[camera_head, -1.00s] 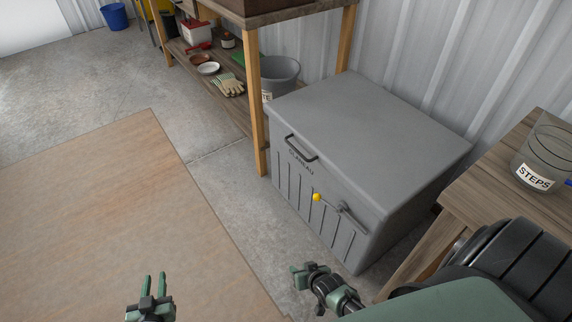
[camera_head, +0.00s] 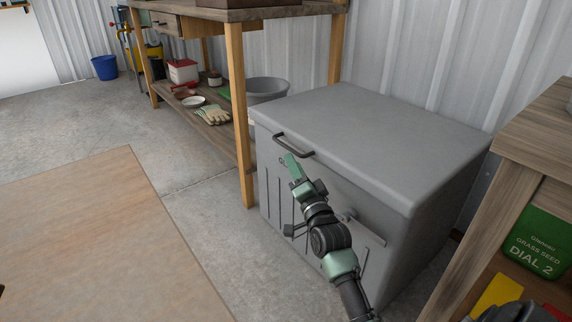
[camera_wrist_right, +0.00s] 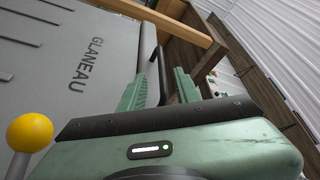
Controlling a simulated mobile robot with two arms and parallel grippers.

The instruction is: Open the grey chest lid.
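The grey chest (camera_head: 400,225) stands against the wall, its lid (camera_head: 370,130) closed. A dark bar handle (camera_head: 293,146) sits at the lid's front edge, and it also shows in the right wrist view (camera_wrist_right: 153,75). My right gripper (camera_head: 291,166) is at the chest front, just below the handle. In the right wrist view its two green fingers (camera_wrist_right: 158,88) are apart, with the handle appearing between their tips; contact cannot be told. A yellow knob (camera_wrist_right: 30,132) is on the chest front, hidden by my arm in the head view. My left gripper is out of view.
A wooden workbench (camera_head: 243,110) with a low shelf stands left of the chest, with a grey bucket (camera_head: 266,90) behind its leg. A wooden shelf unit (camera_head: 535,140) stands close on the right. A flat wooden board (camera_head: 90,240) lies at left; bare concrete floor lies between.

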